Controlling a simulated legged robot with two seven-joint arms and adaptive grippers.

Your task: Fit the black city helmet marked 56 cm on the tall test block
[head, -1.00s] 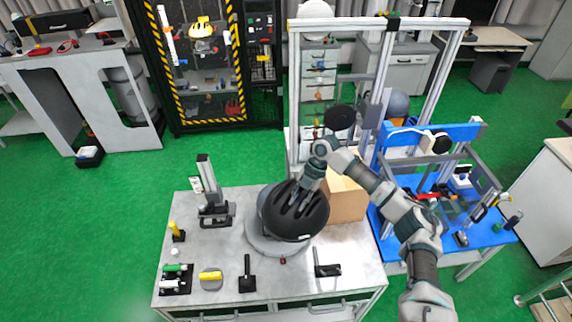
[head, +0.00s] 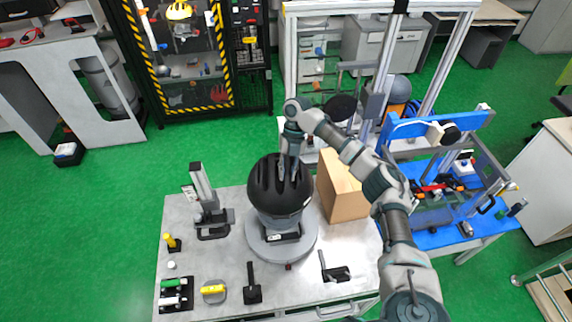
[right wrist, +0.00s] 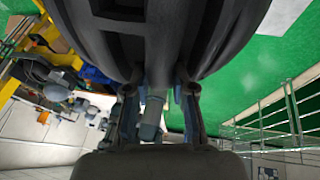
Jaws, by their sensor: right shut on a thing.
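The black vented helmet (head: 268,188) is upright, dome up, over the grey test block (head: 279,221) on the round grey plate (head: 256,246). Its lower edge overlaps the top of the block in the head view; I cannot tell whether it is seated. My right gripper (head: 288,172) is shut on the helmet at its top, with the arm reaching in from the right. In the right wrist view the dark vented helmet shell (right wrist: 165,35) fills the upper middle, between and beyond the fingers (right wrist: 160,100). A size mark is not readable. My left gripper is not in view.
A cardboard box (head: 343,190) stands just right of the plate. A small upright stand (head: 203,195) is at the left. Yellow, green and black tools lie along the front of the grey table (head: 210,260). A blue bench (head: 440,237) is at the right.

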